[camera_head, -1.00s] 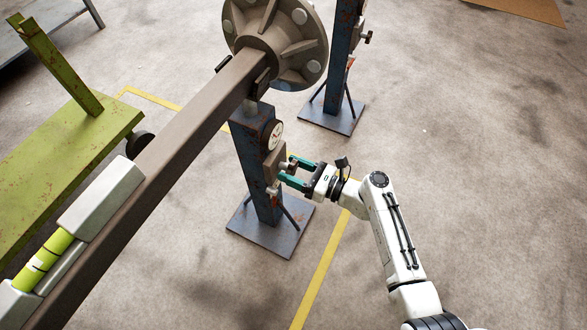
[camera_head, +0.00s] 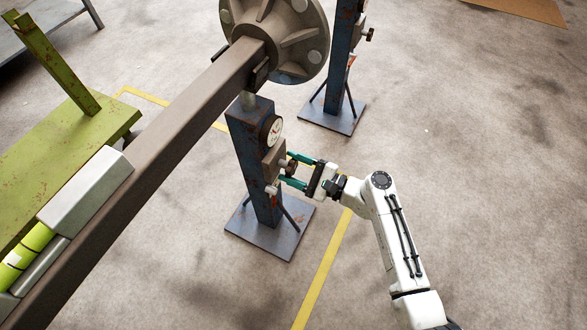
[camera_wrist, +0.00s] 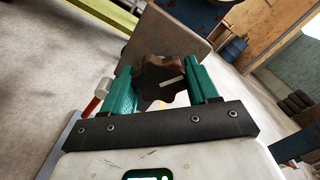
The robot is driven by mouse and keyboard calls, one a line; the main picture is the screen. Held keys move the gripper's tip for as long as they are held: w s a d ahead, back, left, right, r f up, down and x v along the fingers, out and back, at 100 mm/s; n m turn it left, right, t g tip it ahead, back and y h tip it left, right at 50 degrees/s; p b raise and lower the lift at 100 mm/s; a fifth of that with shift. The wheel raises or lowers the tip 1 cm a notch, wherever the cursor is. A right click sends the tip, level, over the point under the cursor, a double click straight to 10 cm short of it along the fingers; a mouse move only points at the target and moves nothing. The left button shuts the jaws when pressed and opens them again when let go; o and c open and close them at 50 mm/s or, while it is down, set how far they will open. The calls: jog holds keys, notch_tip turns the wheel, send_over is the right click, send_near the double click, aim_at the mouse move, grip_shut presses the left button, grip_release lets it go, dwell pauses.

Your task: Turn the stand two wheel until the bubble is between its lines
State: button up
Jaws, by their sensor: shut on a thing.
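The stand two wheel, a dark brown lobed knob with a white mark (camera_wrist: 163,78), sits between the two teal fingers of my gripper (camera_wrist: 160,88). In the head view the wheel (camera_head: 292,167) is on the right side of the blue stand (camera_head: 252,160), partly covered by my gripper (camera_head: 289,173), which is shut on it.
A round dial (camera_head: 271,130) is on the stand above the wheel. A flanged hub (camera_head: 285,35) ends the beam. A second blue stand (camera_head: 342,75) stands behind. A rusty green ramp-like frame (camera_head: 75,150) is at left. The floor on the right is clear.

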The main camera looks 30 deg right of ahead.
jog(key=shift+f+n+b, duration=0.1)
jog(key=shift+n+b, duration=0.3)
jog(key=shift+n, duration=0.7)
jog(key=o, duration=1)
jog(key=shift+s, duration=0.1)
jog(key=p+v, duration=0.2)
jog(key=v, duration=0.8)
jog(key=shift+s+d, duration=0.2)
jog(key=shift+s, duration=0.05)
